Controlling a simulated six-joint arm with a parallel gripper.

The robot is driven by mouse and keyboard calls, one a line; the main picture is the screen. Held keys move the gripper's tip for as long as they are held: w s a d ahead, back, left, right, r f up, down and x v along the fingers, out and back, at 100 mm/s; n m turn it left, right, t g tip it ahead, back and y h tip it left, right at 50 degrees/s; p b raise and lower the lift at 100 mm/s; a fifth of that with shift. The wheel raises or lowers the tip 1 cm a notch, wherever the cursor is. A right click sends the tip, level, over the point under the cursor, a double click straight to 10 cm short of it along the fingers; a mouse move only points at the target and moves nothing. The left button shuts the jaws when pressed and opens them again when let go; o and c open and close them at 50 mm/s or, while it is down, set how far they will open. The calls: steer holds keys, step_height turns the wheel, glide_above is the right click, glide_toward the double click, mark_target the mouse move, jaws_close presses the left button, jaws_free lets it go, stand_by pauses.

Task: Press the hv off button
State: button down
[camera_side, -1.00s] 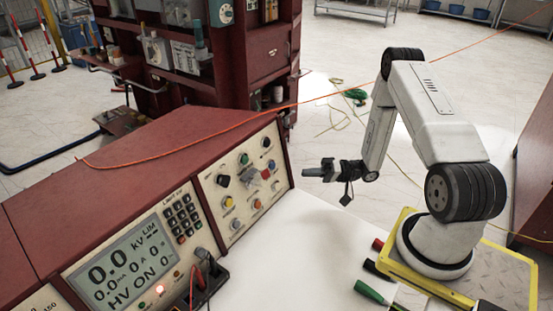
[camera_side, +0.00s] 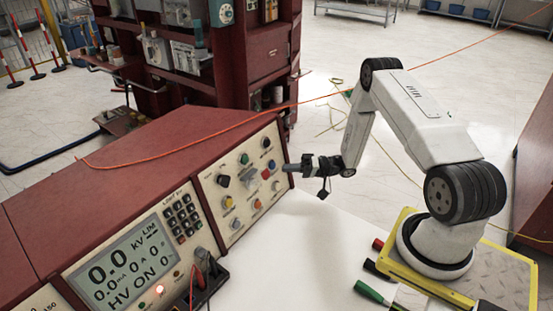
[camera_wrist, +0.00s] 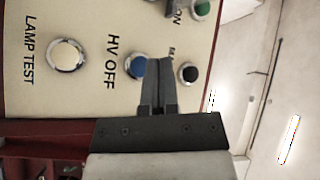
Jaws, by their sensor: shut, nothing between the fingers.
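The blue button (camera_wrist: 138,66) has the label HV OFF beside it in the wrist view. The same blue button shows small at the upper right of the control panel (camera_side: 262,190) in the side view (camera_side: 271,164). My gripper (camera_side: 286,168) is shut and empty, its tips close to the panel's right edge. In the wrist view my closed fingers (camera_wrist: 157,62) overlap the right edge of the blue button and hide part of it. Whether the tips touch the panel cannot be told.
A silver-rimmed button (camera_wrist: 67,57) labelled LAMP TEST, a black knob (camera_wrist: 187,73) and a green button (camera_wrist: 202,8) are nearby. The display (camera_side: 128,262) reads HV ON. A red cabinet (camera_side: 230,45) stands behind.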

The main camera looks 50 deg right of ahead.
mark_target(271, 166)
steer(key=shift+w+f, duration=0.2)
steer(key=shift+w, duration=0.7)
steer(key=shift+w+f, duration=0.2)
steer(key=shift+w, duration=0.65)
stand_by(2.6)
steer(key=shift+s, duration=0.2)
steer(key=shift+s+r, duration=0.25)
steer(key=shift+s, duration=0.4)
steer(key=shift+s, duration=0.1)
steer(key=shift+s+r, duration=0.2)
steer(key=shift+s, duration=0.6)
steer(key=shift+s+r, duration=0.2)
steer(key=shift+s, duration=0.55)
steer(key=shift+s+r, duration=0.2)
steer(key=shift+s, duration=0.6)
